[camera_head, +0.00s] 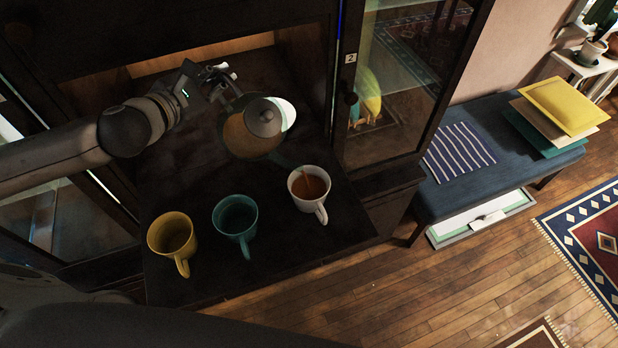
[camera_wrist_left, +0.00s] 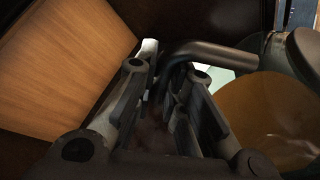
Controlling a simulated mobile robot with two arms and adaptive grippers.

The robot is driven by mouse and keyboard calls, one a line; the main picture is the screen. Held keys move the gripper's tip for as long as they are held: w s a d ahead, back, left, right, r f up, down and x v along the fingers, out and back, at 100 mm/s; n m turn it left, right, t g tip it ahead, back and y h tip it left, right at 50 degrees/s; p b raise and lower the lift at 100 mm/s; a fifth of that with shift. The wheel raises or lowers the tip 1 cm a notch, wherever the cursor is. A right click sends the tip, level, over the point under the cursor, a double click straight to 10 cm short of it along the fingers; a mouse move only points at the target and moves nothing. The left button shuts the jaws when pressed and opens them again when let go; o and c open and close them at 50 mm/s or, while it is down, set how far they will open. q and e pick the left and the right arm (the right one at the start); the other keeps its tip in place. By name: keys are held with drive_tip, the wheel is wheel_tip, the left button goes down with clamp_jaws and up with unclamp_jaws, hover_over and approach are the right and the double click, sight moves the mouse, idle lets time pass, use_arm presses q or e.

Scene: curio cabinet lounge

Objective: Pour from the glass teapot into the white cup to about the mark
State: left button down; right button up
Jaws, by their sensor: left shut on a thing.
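The glass teapot (camera_head: 243,137), with a round lid and amber tea inside, is held tilted above the dark cabinet shelf. My left gripper (camera_head: 222,78) is shut on its dark handle (camera_wrist_left: 215,54). The teapot's amber body (camera_wrist_left: 268,110) fills the right of the left wrist view. The white cup (camera_head: 303,199) stands upright on the shelf, in front and to the right of the teapot. Orange-brown tea is in it, and a thin stream appears to fall into it from the spout side. I cannot make out the mark. My right gripper is not in view.
A teal cup (camera_head: 235,222) and a yellow cup (camera_head: 172,238) stand left of the white cup on the dark shelf (camera_head: 200,285). A glass cabinet door (camera_head: 400,80) stands at the right. A blue bench (camera_head: 500,165) with cushions is farther right.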

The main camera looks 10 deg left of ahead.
use_arm(q)
drive_tip(key=shift+n+g+h, duration=0.4)
drive_tip(key=shift+n+h, duration=0.1)
drive_tip(key=shift+n, duration=0.4)
drive_tip(key=f, duration=0.1)
drive_tip(key=a+f+b, duration=0.1)
drive_tip(key=f, duration=0.1)
drive_tip(key=w+f, duration=0.1)
drive_tip(key=shift+a+f, duration=0.35)
drive_tip(key=shift+a, duration=0.05)
